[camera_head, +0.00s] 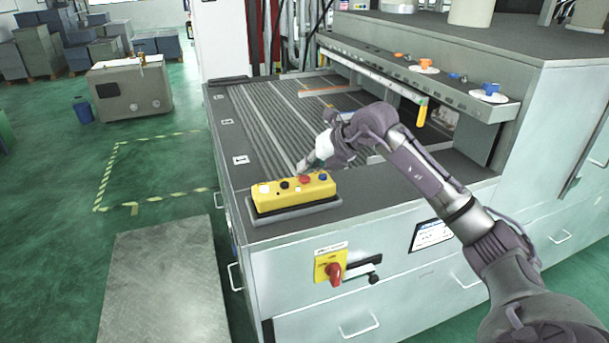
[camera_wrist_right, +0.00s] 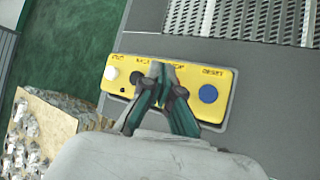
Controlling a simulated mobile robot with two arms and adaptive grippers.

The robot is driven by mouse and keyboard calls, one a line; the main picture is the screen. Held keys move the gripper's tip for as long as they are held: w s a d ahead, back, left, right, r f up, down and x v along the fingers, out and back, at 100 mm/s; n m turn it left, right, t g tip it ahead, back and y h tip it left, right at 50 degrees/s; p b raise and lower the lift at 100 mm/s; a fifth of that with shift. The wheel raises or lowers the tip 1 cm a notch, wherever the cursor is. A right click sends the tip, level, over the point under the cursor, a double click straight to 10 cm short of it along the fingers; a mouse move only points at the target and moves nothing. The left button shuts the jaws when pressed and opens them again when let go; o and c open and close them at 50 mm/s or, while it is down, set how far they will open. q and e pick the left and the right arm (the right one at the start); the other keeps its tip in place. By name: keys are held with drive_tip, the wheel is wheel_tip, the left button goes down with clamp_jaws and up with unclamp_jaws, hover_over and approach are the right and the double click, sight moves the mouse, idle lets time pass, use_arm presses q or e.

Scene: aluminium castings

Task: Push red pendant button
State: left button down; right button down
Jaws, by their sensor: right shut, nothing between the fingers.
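The yellow pendant (camera_head: 290,198) lies in a grey holder (camera_head: 293,215) at the front left of the grey bench. Its top carries a white, a black, a red and a blue button in a row. The red button (camera_head: 305,180) is second from the right. My right gripper (camera_head: 301,168) is shut and empty, its fingertips just behind and above the red button. In the right wrist view, the shut fingers (camera_wrist_right: 157,72) point at the pendant (camera_wrist_right: 190,75) between the black and blue buttons and hide the red one. I cannot tell whether they touch it. My left gripper is not in view.
A red rotary switch (camera_head: 334,272) on a yellow plate is on the bench front below. A slatted conveyor bed (camera_head: 285,115) lies behind the pendant. A ledge with coloured knobs (camera_head: 425,65) overhangs at the right. Open green floor (camera_head: 175,175) lies left.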

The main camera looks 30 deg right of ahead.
sight(307, 178)
drive_tip(key=shift+r, duration=0.25)
wheel_tip(307, 178, up, 5)
drive_tip(key=p, duration=0.3)
drive_tip(key=shift+p, duration=0.4)
drive_tip(key=shift+f, duration=0.1)
idle(0.5)
